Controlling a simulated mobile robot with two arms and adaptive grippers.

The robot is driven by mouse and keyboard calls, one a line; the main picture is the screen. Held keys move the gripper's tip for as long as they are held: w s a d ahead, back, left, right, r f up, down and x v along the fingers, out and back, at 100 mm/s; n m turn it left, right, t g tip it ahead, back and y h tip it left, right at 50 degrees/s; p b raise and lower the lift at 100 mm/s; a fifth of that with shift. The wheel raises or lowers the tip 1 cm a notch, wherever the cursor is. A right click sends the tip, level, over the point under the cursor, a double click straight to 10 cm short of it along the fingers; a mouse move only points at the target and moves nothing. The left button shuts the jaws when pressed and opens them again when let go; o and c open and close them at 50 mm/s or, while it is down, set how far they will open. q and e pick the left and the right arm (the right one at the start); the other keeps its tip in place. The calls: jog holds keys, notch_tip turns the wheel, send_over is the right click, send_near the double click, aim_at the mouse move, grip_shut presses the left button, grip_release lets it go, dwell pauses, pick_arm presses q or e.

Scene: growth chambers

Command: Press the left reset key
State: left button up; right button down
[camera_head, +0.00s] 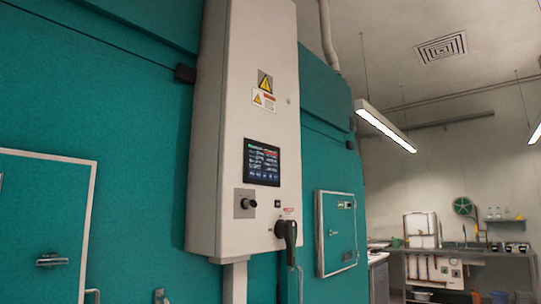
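A tall light-grey control cabinet (225,110) is mounted on the teal chamber wall in the head view. It carries a dark lit touchscreen (262,162). Below the screen's left side is a grey plate with a black round knob or key switch (248,203). A small dark button or switch (277,204) sits to its right. A large black handle (287,232) is at the lower right edge of the cabinet. I cannot tell which of these, if any, is the left reset key; labels are too small to read. Neither of my grippers is in view.
A closed chamber door (45,225) with a latch is at the left. A smaller teal hatch (340,232) is right of the cabinet. A bench (480,251) with equipment stands at the far right back. A lamp (384,124) hangs above.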

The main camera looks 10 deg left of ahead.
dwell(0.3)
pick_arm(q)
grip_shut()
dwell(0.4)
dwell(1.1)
